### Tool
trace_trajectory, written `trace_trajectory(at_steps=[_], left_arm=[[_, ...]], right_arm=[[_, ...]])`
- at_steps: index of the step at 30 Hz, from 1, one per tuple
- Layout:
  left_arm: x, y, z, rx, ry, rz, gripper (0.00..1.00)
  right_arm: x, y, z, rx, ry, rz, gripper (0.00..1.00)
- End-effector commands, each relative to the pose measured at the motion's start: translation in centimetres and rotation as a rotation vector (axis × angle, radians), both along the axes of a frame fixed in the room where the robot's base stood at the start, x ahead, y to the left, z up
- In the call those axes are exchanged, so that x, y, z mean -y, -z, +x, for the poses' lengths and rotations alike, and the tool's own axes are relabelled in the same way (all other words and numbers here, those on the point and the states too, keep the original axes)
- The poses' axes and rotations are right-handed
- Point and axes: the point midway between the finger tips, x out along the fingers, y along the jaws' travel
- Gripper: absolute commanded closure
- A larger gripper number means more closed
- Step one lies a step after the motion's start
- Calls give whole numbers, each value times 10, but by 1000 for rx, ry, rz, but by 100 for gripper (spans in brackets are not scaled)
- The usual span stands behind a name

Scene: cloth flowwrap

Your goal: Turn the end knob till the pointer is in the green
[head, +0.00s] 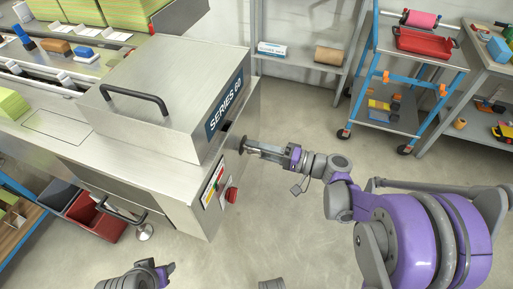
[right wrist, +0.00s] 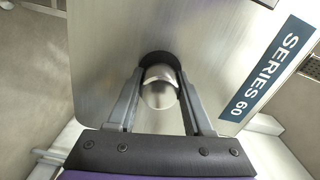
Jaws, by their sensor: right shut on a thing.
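The end knob (right wrist: 160,88) is a round metal knob on a dark collar on the end face of the steel machine (head: 160,100). In the head view a dark part of it (head: 242,145) shows at the machine's end. My right gripper (head: 252,148) is shut on the knob, with one finger on each side in the right wrist view (right wrist: 160,95). A gauge panel with coloured bands (head: 213,184) is on the same end face, seen at a slant; I cannot make out the pointer. My left gripper (head: 168,270) is at the bottom of the head view, away from the machine; its jaws are unclear.
A red button (head: 232,195) sticks out just below the gauge. A blue trolley (head: 405,70) with a red tray stands at the back right, beside a wall shelf (head: 300,60). Red and dark bins (head: 95,215) stand at the left.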

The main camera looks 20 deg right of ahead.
Motion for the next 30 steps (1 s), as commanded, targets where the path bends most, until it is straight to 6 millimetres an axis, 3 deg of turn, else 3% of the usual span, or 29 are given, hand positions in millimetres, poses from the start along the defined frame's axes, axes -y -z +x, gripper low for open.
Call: trace_trajectory(at_steps=[12,13,18,30], left_arm=[[0,0,0,0,0,0,50],[0,0,0,0,0,0,50],[0,0,0,0,0,0,50],[0,-1,0,0,0,0,50]], right_arm=[[0,0,0,6,1,-4,100],[0,0,0,6,1,-4,48],[0,0,0,6,1,-4,19],[9,0,-5,6,3,-4,19]])
